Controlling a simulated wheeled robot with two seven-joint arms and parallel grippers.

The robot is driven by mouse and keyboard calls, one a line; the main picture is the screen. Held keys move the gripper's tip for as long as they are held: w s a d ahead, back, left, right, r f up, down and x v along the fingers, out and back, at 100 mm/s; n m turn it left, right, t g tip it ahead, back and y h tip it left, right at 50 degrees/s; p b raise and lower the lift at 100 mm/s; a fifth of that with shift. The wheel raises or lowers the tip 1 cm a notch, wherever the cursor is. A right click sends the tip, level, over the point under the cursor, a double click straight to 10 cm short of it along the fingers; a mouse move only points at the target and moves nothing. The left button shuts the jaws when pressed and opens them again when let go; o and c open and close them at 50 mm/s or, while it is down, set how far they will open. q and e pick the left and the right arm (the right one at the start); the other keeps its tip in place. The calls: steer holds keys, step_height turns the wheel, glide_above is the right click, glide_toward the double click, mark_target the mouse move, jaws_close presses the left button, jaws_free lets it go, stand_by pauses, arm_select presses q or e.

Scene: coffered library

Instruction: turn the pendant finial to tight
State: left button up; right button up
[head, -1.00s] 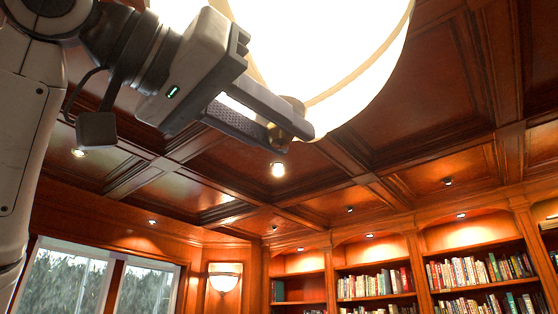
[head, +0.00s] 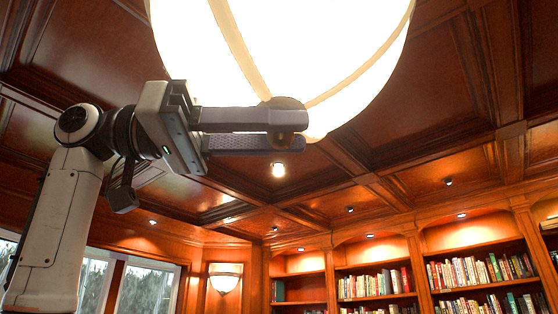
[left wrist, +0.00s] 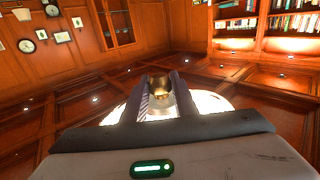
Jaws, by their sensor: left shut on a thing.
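The pendant lamp (head: 285,50) is a large, glowing white bowl with tan bands, hanging at the top of the head view. Its brass finial (head: 287,104) sits at the bottom of the bowl. My left gripper (head: 297,131) comes in from the left, its fingers nearly level, and is shut on the finial. The fingers hide part of the finial in the head view. In the left wrist view the round finial (left wrist: 160,87) sits between the two fingertips, with the bright bowl behind it. I cannot tell how tight the finial is. My right gripper is not in view.
The coffered wood ceiling (head: 440,80) spreads around the lamp. Bookshelves (head: 400,283) stand at the lower right, with a wall sconce (head: 224,277) and windows to their left. The space below and right of the finial is clear.

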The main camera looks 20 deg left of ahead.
arm_select(q)
steer(key=m+g, duration=0.2)
steer(key=g, duration=0.1)
steer(key=m+g+h, duration=0.1)
steer(key=m+g, duration=0.1)
steer(key=g, duration=0.2)
steer(key=shift+m, duration=0.4)
steer(key=shift+g, duration=0.5)
steer(key=o, duration=1)
steer(key=shift+o, duration=0.2)
